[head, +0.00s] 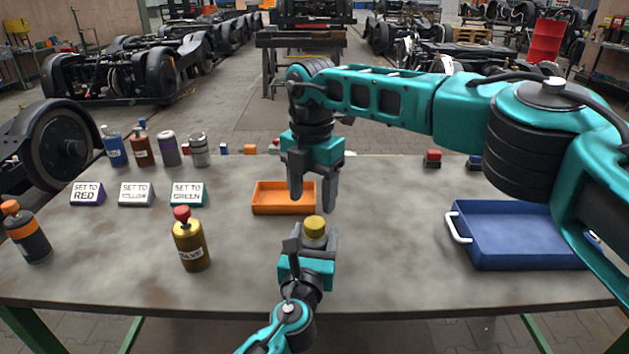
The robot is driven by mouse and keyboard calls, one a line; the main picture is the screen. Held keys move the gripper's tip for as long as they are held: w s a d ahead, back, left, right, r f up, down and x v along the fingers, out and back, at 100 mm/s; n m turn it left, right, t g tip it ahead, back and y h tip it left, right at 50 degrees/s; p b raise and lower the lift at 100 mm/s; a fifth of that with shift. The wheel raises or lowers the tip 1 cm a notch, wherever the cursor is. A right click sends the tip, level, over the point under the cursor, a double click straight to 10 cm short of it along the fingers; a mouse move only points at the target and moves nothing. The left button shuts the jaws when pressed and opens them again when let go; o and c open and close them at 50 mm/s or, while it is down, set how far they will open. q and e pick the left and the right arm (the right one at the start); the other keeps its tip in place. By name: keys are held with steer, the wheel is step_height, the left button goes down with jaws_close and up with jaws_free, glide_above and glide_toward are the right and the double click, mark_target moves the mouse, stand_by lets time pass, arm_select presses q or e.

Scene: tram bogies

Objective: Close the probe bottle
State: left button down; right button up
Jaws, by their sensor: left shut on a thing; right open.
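My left gripper (309,246) is shut on a bottle with a yellow cap (315,225). The cap sits on top, and the gripper hides most of the bottle's body. I cannot tell whether the cap is screwed down or only resting. My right gripper (313,197) is open, points down and is empty. It is above and slightly behind the yellow cap, apart from it in the picture.
An orange tray (284,210) stands just behind the held bottle. A blue tray (515,262) is at right. A gold bottle with a red cap (190,243) and a dark bottle (27,236) stand at left. Signs and several bottles stand behind them.

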steer(key=n, duration=0.4)
steer(key=shift+r, duration=0.1)
steer(key=n, duration=0.3)
steer(key=shift+r+n, duration=0.15)
steer(key=shift+n, duration=0.25)
steer(key=n, duration=0.3)
steer(key=shift+r+n, duration=0.1)
steer(key=shift+n, duration=0.3)
steer(key=n, duration=0.3)
steer(key=shift+r+n, duration=0.1)
steer(key=shift+n, duration=0.2)
steer(key=n, duration=0.3)
steer(key=shift+r+n, duration=0.15)
steer(key=shift+n, duration=0.25)
steer(key=n, duration=0.3)
steer(key=shift+d+r+n, duration=0.1)
steer(key=shift+n, duration=0.3)
steer(key=n, duration=0.6)
steer(key=shift+w+d+r, duration=0.1)
steer(key=shift+r, duration=0.1)
